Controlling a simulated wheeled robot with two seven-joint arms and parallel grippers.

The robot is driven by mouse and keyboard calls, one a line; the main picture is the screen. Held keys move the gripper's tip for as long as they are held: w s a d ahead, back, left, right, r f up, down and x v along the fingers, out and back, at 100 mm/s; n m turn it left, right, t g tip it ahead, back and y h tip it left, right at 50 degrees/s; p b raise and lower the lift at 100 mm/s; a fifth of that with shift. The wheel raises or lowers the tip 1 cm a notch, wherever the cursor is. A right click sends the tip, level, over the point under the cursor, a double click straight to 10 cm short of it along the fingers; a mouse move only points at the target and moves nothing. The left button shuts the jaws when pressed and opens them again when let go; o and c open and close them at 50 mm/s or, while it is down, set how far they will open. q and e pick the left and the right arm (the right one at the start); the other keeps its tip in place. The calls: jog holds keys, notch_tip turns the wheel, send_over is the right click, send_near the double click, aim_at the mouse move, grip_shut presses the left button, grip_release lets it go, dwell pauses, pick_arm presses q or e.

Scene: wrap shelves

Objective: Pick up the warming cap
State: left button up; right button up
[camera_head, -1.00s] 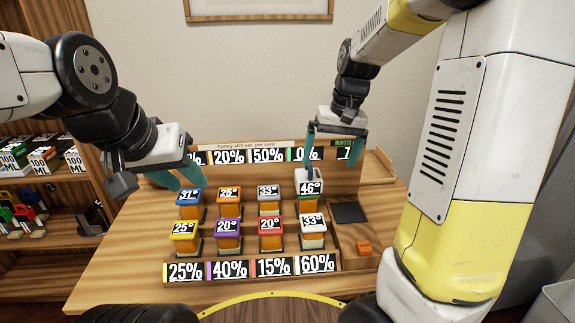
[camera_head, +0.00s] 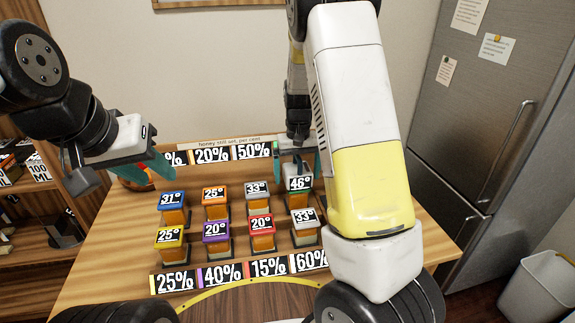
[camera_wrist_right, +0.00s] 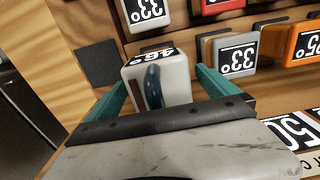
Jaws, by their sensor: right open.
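The warming cap (camera_head: 298,184) is a light grey cap reading 46°, on the jar at the right end of the back row. In the right wrist view the cap (camera_wrist_right: 160,78) sits between the teal fingers of my right gripper (camera_wrist_right: 158,90). These fingers are open, one on each side, with gaps showing. In the head view my right gripper (camera_head: 298,163) is partly hidden behind my arm. My left gripper (camera_head: 157,166) hangs at the back left, apart from the jars; its finger gap does not show clearly.
Close neighbours are the grey 33° jar (camera_head: 256,189) to the left and the white 33° jar (camera_head: 305,216) in front. Other capped jars fill two rows. Percent labels (camera_head: 220,274) line the front. A fridge (camera_head: 480,130) and a bin (camera_head: 540,285) stand at right.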

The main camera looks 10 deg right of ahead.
jog(key=shift+f, duration=0.3)
jog(key=c, duration=2.1)
jog(key=shift+r, duration=0.1)
